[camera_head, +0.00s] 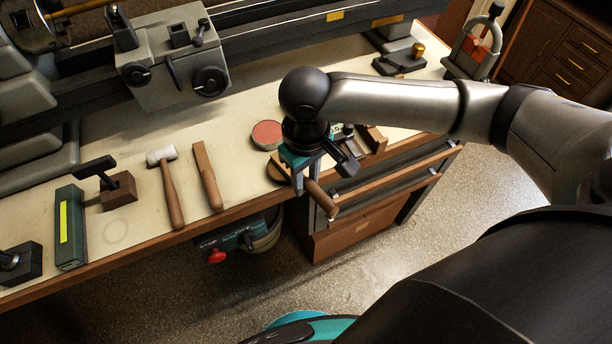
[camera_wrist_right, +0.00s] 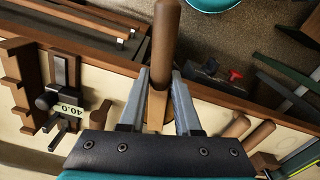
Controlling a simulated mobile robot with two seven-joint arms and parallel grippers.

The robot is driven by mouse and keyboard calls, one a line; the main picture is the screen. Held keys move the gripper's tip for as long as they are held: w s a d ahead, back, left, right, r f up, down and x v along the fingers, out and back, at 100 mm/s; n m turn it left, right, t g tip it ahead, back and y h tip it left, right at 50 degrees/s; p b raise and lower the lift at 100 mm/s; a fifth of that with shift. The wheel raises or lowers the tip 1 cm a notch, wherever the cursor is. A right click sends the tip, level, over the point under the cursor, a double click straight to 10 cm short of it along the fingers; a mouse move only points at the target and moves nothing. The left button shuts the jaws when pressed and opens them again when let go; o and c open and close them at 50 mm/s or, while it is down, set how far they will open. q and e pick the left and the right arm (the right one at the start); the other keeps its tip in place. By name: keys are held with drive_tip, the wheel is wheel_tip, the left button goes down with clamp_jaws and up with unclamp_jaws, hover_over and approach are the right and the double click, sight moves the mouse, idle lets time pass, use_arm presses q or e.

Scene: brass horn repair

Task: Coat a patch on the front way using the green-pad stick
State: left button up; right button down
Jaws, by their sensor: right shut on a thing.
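My right gripper (camera_head: 312,180) is over the front edge of the bench, shut on a wooden-handled stick (camera_head: 322,199). The handle sticks out past the bench edge, toward the floor. In the right wrist view the two fingers (camera_wrist_right: 160,98) close on the stick, and its round handle (camera_wrist_right: 164,40) points up the picture. No green pad shows on it; that end is hidden by the gripper. The lathe bed (camera_head: 290,45), with its long dark rails, runs across the back; I cannot tell the front way apart clearly. My left gripper is not in view.
A round tin with a red top (camera_head: 267,134) stands just left of my right gripper. A mallet (camera_head: 168,185), a wooden bar (camera_head: 207,175) and a green box (camera_head: 70,227) lie on the bench (camera_head: 118,232). The grey carriage (camera_head: 175,65) sits on the bed.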

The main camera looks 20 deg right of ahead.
sight(306, 179)
drive_tip(key=shift+s+f+p, duration=0.15)
drive_tip(key=shift+p, duration=0.25)
idle(1.4)
wheel_tip(306, 179, up, 7)
drive_tip(key=p, duration=1)
drive_tip(key=shift+w, duration=0.2)
idle(0.6)
